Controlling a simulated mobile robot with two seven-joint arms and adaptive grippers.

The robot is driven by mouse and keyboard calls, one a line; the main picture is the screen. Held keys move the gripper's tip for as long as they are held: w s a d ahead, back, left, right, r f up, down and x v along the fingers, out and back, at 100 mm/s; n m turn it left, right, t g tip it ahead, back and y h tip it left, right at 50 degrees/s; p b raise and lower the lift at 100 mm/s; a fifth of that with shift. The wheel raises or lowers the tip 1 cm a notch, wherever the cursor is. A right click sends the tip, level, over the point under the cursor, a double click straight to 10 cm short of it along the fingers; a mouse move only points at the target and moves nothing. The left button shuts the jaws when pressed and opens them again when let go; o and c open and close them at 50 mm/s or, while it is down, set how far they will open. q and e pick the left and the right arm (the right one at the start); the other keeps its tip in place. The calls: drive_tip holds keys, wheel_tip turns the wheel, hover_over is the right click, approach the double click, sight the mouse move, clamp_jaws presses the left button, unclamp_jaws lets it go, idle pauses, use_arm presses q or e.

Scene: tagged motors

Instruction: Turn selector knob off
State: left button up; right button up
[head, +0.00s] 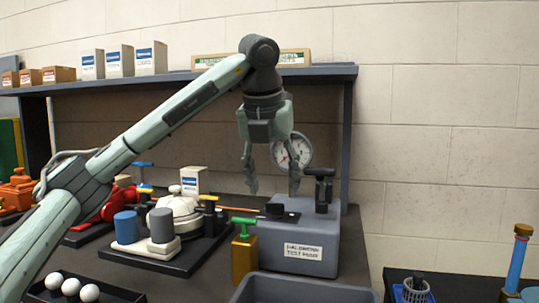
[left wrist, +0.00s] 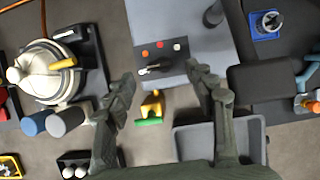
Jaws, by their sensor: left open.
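The selector knob (head: 275,210) is a small black knob on a dark plate on top of a grey test box (head: 268,245). In the left wrist view the knob (left wrist: 150,70) shows from above, with red, orange and white dots on the plate beside it. My left gripper (head: 272,190) hangs fingers down just above the knob, open and empty. In the left wrist view its two fingers (left wrist: 162,76) lie on either side of the knob, apart from it. The exact pointing of the knob is hard to tell. My right gripper is in neither view.
A round gauge (head: 305,150) and a black post (head: 322,187) stand behind and right of the knob. A yellow valve with a green handle (head: 244,258) stands at the box's front left. A grey bin (head: 300,291) is in front. A white domed unit (head: 175,212) stands left.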

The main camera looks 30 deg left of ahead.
use_arm(q)
drive_tip(key=v, duration=0.8)
idle(0.4)
